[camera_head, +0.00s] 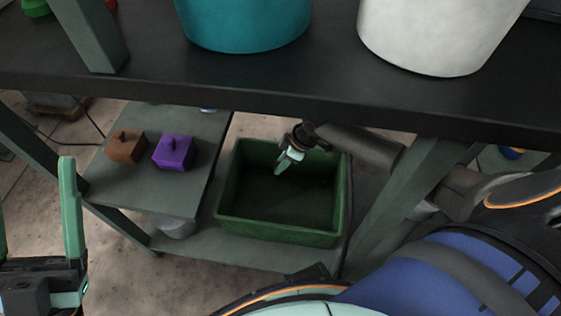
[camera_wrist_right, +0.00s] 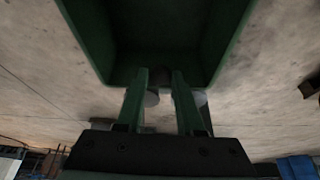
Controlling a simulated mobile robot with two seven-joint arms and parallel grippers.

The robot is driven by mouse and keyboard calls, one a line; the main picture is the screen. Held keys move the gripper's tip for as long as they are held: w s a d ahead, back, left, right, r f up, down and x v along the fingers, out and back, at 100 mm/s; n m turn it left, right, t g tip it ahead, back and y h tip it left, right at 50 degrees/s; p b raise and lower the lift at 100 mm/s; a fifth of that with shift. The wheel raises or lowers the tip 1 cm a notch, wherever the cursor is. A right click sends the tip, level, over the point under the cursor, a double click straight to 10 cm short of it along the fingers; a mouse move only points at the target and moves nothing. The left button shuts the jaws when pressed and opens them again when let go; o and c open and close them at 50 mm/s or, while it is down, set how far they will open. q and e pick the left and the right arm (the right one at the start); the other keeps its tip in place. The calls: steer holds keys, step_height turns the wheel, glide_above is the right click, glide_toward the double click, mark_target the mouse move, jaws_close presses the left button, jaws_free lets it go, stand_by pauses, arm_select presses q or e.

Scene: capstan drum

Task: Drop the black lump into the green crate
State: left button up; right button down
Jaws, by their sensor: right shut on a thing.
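The green crate (camera_head: 282,233) stands on the lower level, below the dark upper surface, and its inside looks empty and shadowed in the head view. In the right wrist view the crate (camera_wrist_right: 228,60) fills the top middle. My right gripper (camera_head: 280,170) reaches over the crate from the right and points down toward its inside. In the right wrist view the two fingers are close together, with a small dark lump (camera_wrist_right: 161,76) between their tips. The lump is hard to make out in the head view. My left gripper (camera_head: 36,180) is open and empty at the left edge.
A brown lidded box (camera_head: 126,147) and a purple lidded box (camera_head: 173,153) sit on the grey shelf left of the crate. A teal bucket (camera_head: 243,22) and a white bucket (camera_head: 436,35) stand on the dark upper surface (camera_head: 330,75), whose front edge passes above the crate.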

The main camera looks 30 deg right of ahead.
step_height(320, 180, down, 5)
steer(key=b, duration=0.4)
steer(key=shift+r, duration=0.15)
arm_select(q)
steer(key=f, duration=0.5)
steer(key=shift+w+d+f, duration=0.2)
steer(key=shift+d, duration=0.1)
arm_select(e)
steer(key=shift+c, duration=2.3)
jaws_free()
arm_select(q)
steer(key=shift+r, duration=0.1)
arm_select(e)
steer(key=shift+d+r, duration=0.1)
steer(key=shift+r, duration=0.1)
arm_select(q)
step_height(320, 180, up, 7)
steer(key=p, duration=0.6)
steer(key=shift+s+a+p, duration=0.2)
steer(key=shift+a+p, duration=0.15)
steer(key=shift+a, duration=0.1)
arm_select(e)
steer(key=v, duration=1.2)
steer(key=shift+r, duration=0.1)
